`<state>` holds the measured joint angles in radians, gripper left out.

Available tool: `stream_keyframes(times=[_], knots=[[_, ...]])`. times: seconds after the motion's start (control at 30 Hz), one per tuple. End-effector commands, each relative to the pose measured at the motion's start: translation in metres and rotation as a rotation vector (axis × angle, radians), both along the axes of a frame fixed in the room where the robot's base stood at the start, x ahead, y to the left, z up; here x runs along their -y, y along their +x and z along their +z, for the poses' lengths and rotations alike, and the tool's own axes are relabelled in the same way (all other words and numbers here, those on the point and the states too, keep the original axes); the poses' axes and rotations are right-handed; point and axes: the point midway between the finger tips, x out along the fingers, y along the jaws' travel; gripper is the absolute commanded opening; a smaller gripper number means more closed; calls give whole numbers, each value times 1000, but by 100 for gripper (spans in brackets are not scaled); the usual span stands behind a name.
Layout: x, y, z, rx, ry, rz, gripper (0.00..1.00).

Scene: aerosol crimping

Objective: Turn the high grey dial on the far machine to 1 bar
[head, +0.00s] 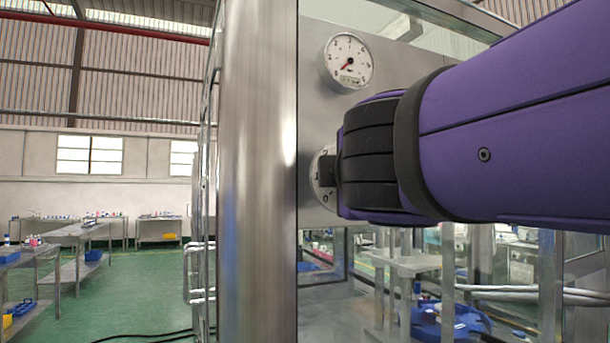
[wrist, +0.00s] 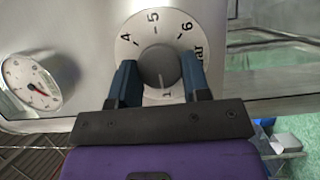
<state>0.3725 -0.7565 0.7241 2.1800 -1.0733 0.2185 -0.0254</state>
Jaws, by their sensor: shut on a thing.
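The grey dial (wrist: 157,62) is a round knob on a pale scale plate (wrist: 128,50), on the machine's metal panel. The plate shows 4, 5, 6 and part of "bar"; a mark that looks like 1 shows just below the knob. A short light line on the knob points down toward that mark. My gripper (wrist: 158,68) is shut on the knob, one dark blue finger on each side. In the head view my purple arm reaches in from the right and my gripper (head: 330,173) meets the panel; the knob is hidden there.
A round pressure gauge (head: 348,62) sits on the panel above my gripper, its red needle pointing lower left. The gauge also shows in the wrist view (wrist: 33,82). A steel post (head: 258,170) stands left of the panel. Workbenches (head: 82,240) stand far off across the green floor.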

Motion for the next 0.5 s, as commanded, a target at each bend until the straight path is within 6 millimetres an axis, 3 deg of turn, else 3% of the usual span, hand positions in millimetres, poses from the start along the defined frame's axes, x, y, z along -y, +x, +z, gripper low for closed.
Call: stream_keyframes(times=[0.33,0.37,0.43,0.5], knots=[[-1,0,-1,-2,-2,2,20],[-1,0,-1,-2,-2,2,48],[-1,0,-1,-1,-2,1,64],[0,0,-1,-1,-2,1,69]])
